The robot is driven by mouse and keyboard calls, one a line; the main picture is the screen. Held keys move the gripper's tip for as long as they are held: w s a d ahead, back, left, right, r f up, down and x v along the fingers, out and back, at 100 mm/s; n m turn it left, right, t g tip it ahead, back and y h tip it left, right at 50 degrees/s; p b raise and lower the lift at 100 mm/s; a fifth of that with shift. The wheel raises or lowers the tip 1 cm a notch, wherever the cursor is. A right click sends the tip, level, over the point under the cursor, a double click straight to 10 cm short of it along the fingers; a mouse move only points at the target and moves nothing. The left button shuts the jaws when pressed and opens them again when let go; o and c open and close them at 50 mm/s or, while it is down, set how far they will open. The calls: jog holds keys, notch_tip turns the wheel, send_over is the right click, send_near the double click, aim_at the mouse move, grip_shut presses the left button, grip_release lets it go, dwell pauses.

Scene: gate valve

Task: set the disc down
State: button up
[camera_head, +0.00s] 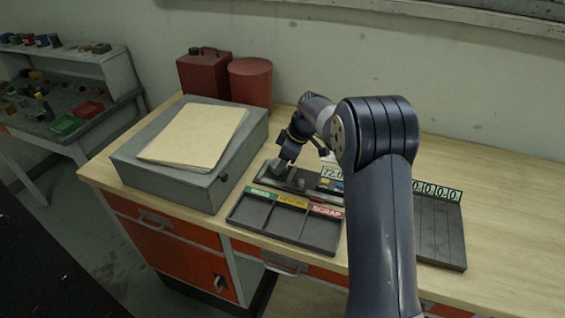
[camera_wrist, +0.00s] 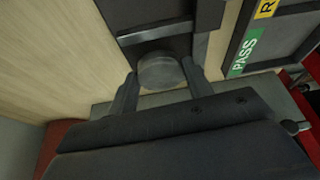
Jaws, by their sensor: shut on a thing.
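My gripper (camera_wrist: 160,88) is shut on a grey round disc (camera_wrist: 159,70), which sits between the two fingertips in the wrist view. In the head view my gripper (camera_head: 283,165) is at the left end of a dark fixture (camera_head: 318,190), and the disc there is too small to make out. Just in front of the fixture is a dark sorting tray (camera_head: 283,228) with a green label, a yellow label and a red SCRAP label. The green label reads PASS (camera_wrist: 246,52) in the wrist view. I cannot tell whether the disc touches a surface.
A grey box (camera_head: 180,165) with a tan folder (camera_head: 195,137) on it stands left of my gripper. A red can (camera_head: 204,73) and red canister (camera_head: 250,82) stand behind. A slotted rack (camera_head: 437,230) with number tags lies right of my arm. The bench's far right is clear.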

jog(key=shift+f, duration=0.6)
jog(key=shift+f, duration=0.15)
jog(key=o, duration=1.1)
jog(key=shift+c, duration=0.2)
jog(key=shift+r, duration=0.25)
jog(key=b+v, duration=0.1)
jog(key=v, duration=1)
jog(key=shift+d+r+b, duration=0.25)
jog(key=shift+r+b, duration=0.1)
jog(key=shift+s, duration=0.15)
